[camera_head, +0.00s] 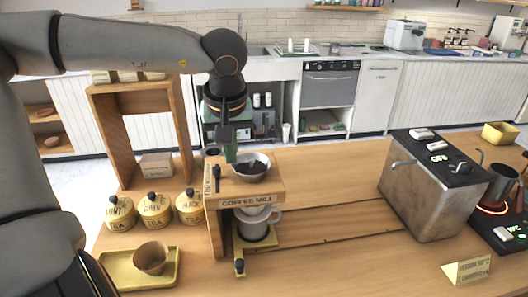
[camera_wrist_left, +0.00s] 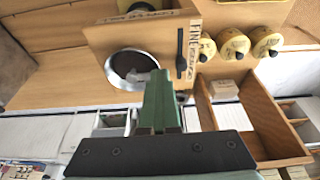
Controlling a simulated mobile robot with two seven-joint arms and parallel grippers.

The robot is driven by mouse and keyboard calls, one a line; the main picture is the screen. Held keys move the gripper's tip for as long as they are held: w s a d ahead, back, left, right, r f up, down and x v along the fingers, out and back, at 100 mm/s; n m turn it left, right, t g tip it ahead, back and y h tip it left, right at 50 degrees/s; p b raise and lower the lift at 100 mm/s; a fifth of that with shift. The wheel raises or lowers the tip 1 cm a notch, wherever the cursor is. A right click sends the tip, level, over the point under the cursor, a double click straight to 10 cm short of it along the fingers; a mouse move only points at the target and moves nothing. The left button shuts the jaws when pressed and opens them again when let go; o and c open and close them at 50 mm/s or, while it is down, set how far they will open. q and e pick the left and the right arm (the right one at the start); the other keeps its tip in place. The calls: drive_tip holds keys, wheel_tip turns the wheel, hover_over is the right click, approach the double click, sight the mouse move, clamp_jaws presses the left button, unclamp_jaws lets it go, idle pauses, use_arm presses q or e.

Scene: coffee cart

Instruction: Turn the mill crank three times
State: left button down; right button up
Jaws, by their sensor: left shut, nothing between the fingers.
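The wooden coffee mill (camera_head: 262,192) stands upright on the counter, with a round metal hopper (camera_head: 251,167) in its top. The hopper also shows in the left wrist view (camera_wrist_left: 133,68). A black lever (camera_head: 217,179) is on the mill's left side, by the word FINE; it also shows in the left wrist view (camera_wrist_left: 181,52). A dark knob (camera_head: 212,152) sits at the mill's back left; I cannot tell if it is the crank. My left gripper (camera_head: 231,155), with green fingers, is shut and empty, just left of the hopper. My right gripper is out of view.
A mug (camera_head: 258,222) stands under the mill. Yellow tea tins (camera_head: 155,208) and a tray (camera_head: 172,272) with a brown cup (camera_head: 151,258) are at left. A metal machine (camera_head: 430,190) stands at right. The counter between mill and machine is clear.

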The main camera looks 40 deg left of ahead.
use_arm(q)
drive_tip(key=shift+w+a, duration=0.4)
drive_tip(key=shift+a, duration=0.4)
drive_tip(key=shift+w+a+r+p, duration=0.1)
drive_tip(key=shift+w+a+p, duration=0.2)
drive_tip(key=shift+w+p, duration=0.1)
drive_tip(key=shift+w+a, duration=0.25)
drive_tip(key=shift+w, duration=0.05)
drive_tip(key=shift+w, duration=0.1)
